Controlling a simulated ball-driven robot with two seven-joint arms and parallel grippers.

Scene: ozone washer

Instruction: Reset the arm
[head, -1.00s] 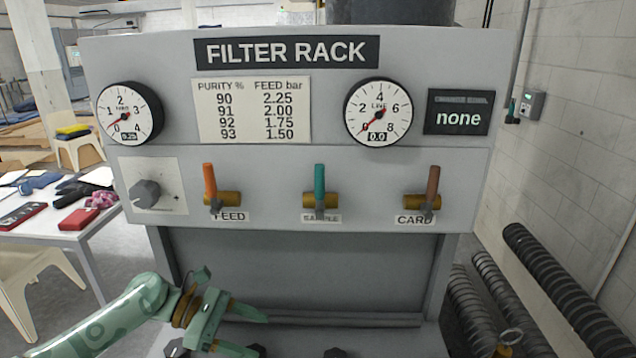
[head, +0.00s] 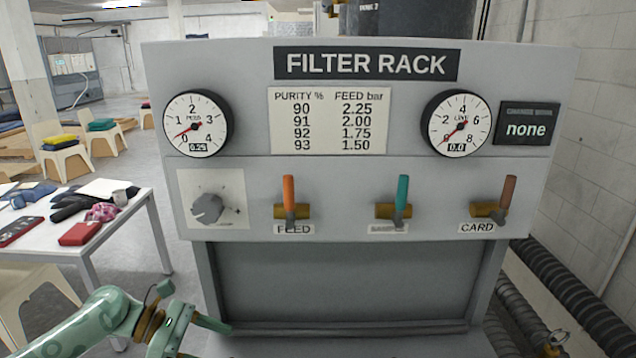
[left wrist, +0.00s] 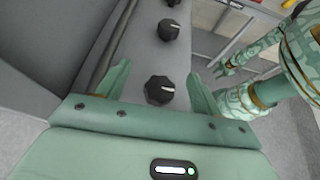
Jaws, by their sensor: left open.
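My left gripper (head: 205,340) is at the lower left of the head view, in front of the filter rack (head: 350,285) and below its panel. Its jaws are open and empty. In the left wrist view its two fingers (left wrist: 160,92) stand apart, with a black knob (left wrist: 159,90) seen between them; contact with it is not visible. A second black knob (left wrist: 168,30) is farther up. Another green arm's gripper (left wrist: 224,62), apparently my right one, shows small at the right of the wrist view; its jaw state is unclear. It is out of the head view.
The rack panel holds a grey dial (head: 208,208), an orange FEED lever (head: 289,190), a teal lever (head: 402,190) and a brown CARD lever (head: 508,190), all roughly upright. A white table (head: 130,205) stands left. Ribbed black hoses (head: 575,300) lie right.

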